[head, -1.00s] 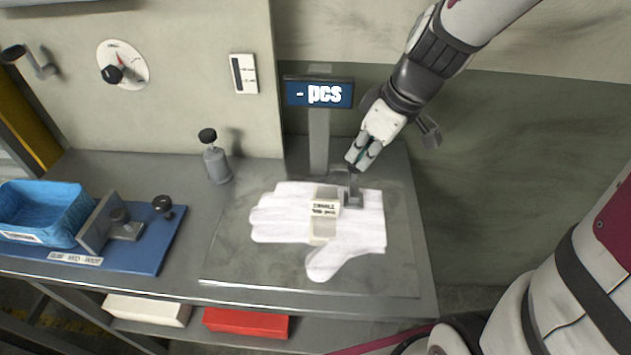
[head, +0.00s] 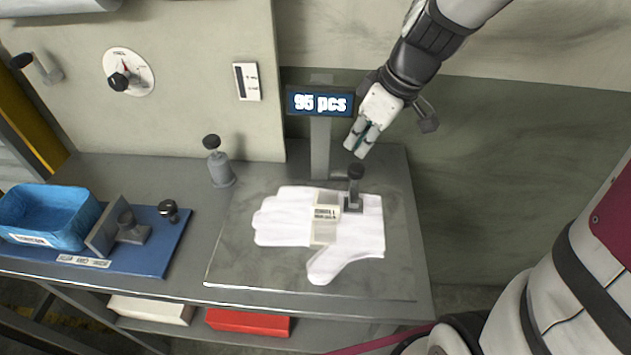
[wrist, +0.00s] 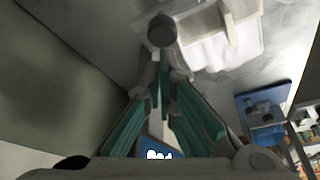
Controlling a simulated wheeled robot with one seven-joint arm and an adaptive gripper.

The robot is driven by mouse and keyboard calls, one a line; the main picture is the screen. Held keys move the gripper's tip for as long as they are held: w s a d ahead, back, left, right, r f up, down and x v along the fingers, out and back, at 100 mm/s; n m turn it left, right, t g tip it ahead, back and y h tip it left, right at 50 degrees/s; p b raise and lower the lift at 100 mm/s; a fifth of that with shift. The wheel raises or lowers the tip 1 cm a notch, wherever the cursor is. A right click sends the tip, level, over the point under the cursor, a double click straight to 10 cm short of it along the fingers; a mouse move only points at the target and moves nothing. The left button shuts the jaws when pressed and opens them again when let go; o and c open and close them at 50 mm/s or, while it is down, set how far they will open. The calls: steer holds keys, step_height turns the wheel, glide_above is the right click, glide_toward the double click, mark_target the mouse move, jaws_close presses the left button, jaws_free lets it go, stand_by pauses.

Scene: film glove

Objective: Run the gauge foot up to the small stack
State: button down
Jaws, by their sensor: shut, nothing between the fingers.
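The gauge foot (head: 353,203), a small grey block with an upright stem and dark knob, stands on the white glove (head: 280,222). It is at the right side of the small stack (head: 324,231), a pale labelled pile lying across the glove; they look touching or nearly so. My gripper (head: 356,152) is shut and empty, just above and behind the knob. In the wrist view the dark round knob (wrist: 162,30) shows beyond my fingertips (wrist: 162,80), with the pale stack (wrist: 208,22) beside it. The display (head: 320,102) reads "95 pcs".
The glove lies on a grey plate (head: 235,262). A grey knobbed weight (head: 220,170) stands behind left. A blue tray (head: 45,218) and a blue board (head: 160,245) with metal fixtures are at the left. The display's post (head: 320,150) rises close to my gripper.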

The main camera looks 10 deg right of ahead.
step_height(320, 180, up, 10)
steer(key=p, duration=0.5)
steer(key=shift+s+f+p, duration=0.2)
steer(key=shift+s+p, duration=0.05)
steer(key=shift+p, duration=0.05)
stand_by(0.3)
stand_by(0.4)
steer(key=s+r+m+t+h, duration=0.1)
steer(key=s+r+m, duration=0.3)
steer(key=s, duration=0.6)
steer(key=s+r+m+t+h, duration=0.1)
steer(key=s+r+m, duration=0.3)
steer(key=s, duration=0.7)
steer(key=shift+s+r+h, duration=0.15)
steer(key=shift+s+h, duration=0.1)
steer(key=shift+h, duration=0.05)
